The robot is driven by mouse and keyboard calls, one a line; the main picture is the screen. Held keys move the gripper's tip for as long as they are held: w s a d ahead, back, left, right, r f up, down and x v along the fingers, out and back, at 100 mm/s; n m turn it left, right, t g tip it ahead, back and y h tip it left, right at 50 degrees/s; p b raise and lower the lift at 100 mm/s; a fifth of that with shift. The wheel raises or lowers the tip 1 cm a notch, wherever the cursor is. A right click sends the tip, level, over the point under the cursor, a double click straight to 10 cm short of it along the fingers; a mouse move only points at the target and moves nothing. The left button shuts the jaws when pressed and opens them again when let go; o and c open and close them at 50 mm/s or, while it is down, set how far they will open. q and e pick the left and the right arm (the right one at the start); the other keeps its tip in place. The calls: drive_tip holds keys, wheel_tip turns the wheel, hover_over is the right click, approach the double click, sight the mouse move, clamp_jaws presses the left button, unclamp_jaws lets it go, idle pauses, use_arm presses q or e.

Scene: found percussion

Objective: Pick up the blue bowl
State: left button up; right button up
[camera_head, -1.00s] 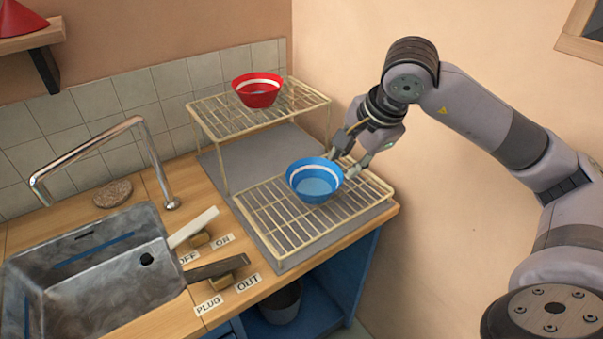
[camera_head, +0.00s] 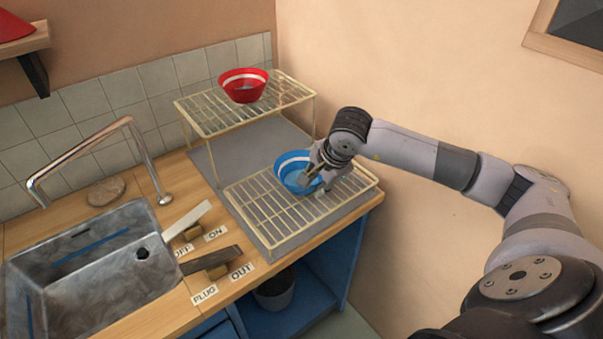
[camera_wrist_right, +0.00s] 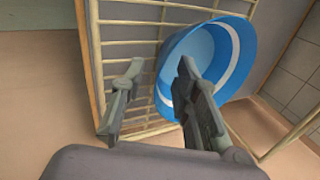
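The blue bowl (camera_head: 290,171) with a white band inside sits on the lower wire rack, at its back. In the right wrist view the bowl (camera_wrist_right: 208,50) is at upper middle, its inside towards me. My right gripper (camera_head: 313,186) is at the bowl's right side and hides part of its rim. In the right wrist view the gripper (camera_wrist_right: 157,85) is open, with a gap between its fingers. One finger overlaps the bowl's inside and the other is left of the bowl, over the rack. I cannot tell whether either finger touches it. My left gripper is not in view.
The lower wire rack (camera_head: 262,208) stands on a grey mat. A raised wire rack (camera_head: 207,118) behind it holds a red bowl (camera_head: 244,91). A sink (camera_head: 95,290), tap (camera_head: 150,165) and two levers are on the left. The wall is close on the right.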

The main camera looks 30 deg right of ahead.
drive_tip(key=shift+x, duration=1.3)
drive_tip(key=shift+c, duration=0.5)
clamp_jaws()
